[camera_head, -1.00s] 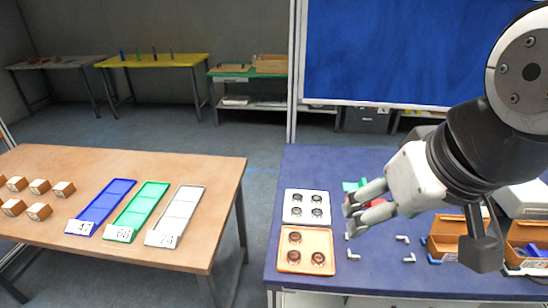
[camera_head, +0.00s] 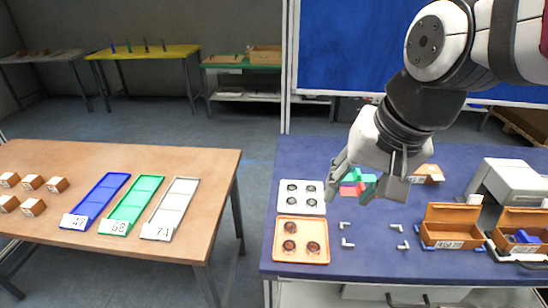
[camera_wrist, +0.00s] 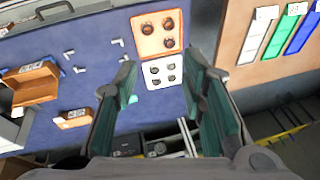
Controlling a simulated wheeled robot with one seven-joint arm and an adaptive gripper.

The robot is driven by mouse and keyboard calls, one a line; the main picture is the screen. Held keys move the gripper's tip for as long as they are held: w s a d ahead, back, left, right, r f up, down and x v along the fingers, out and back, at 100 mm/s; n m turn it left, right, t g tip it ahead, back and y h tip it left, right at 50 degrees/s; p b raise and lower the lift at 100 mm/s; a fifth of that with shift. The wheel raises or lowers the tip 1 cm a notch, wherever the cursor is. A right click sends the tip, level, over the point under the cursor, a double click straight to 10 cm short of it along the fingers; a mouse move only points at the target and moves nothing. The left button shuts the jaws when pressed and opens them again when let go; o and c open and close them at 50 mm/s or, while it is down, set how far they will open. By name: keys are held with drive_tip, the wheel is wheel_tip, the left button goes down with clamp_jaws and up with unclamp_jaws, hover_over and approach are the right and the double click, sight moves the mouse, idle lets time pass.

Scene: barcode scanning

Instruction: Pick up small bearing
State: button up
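The small bearings (camera_head: 292,187) are dark rings in a white tray (camera_head: 302,210) on the blue table; several stand in two rows. In the wrist view the white tray (camera_wrist: 161,87) with its small bearings (camera_wrist: 154,70) shows between and beyond my fingertips. An orange tray (camera_head: 283,260) in front of it holds three larger brownish bearings (camera_head: 313,248); this tray also shows in the wrist view (camera_wrist: 148,50). My gripper (camera_head: 362,190) is open and empty, above the table to the right of the white tray, pointing down.
Red and green parts (camera_head: 359,184) lie behind my gripper. Small white fittings (camera_head: 347,243) lie right of the orange tray. Brown bins (camera_head: 450,226) and a grey machine (camera_head: 510,184) stand farther right. A wooden table (camera_head: 150,262) with coloured trays is at the left.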

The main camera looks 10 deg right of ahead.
drive_tip(key=w+a+f+m+g, duration=0.1)
drive_tip(key=w+f+m+g, duration=0.1)
drive_tip(key=w+f+m, duration=0.55)
drive_tip(key=m+g+h, duration=0.2)
drive_tip(key=m+h, duration=0.1)
drive_tip(key=m, duration=0.4)
approach(313, 247)
drive_tip(key=f, duration=0.2)
drive_tip(key=d+f+b, duration=0.1)
drive_tip(key=f, duration=0.5)
drive_tip(key=shift+s+d+f, duration=0.1)
drive_tip(key=shift+d+f, duration=0.1)
drive_tip(key=c, duration=0.8)
